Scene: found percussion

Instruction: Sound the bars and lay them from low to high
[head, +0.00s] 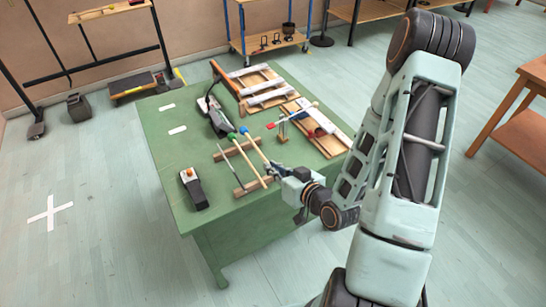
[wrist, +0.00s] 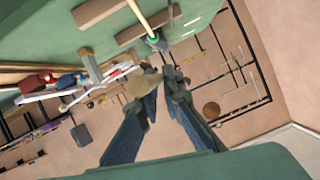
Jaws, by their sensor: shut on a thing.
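My gripper (head: 274,171) is at the near right of the green table and appears shut on the wooden handle of a blue-headed mallet (head: 256,149). In the wrist view the fingertips (wrist: 160,72) are close together, beside a tan piece (wrist: 138,84) that looks like the handle's end. Pale bars (head: 269,95) lie on a wooden frame at the back. Another pale bar (head: 324,122) lies on a frame at the right.
The green table (head: 170,150) has two white marks and free room at left. A dark device (head: 214,117) and a grey box with an orange button (head: 194,188) stand there. A small stand (head: 282,130) with a red-tipped rod is near my gripper. A wooden table (head: 530,95) is at far right.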

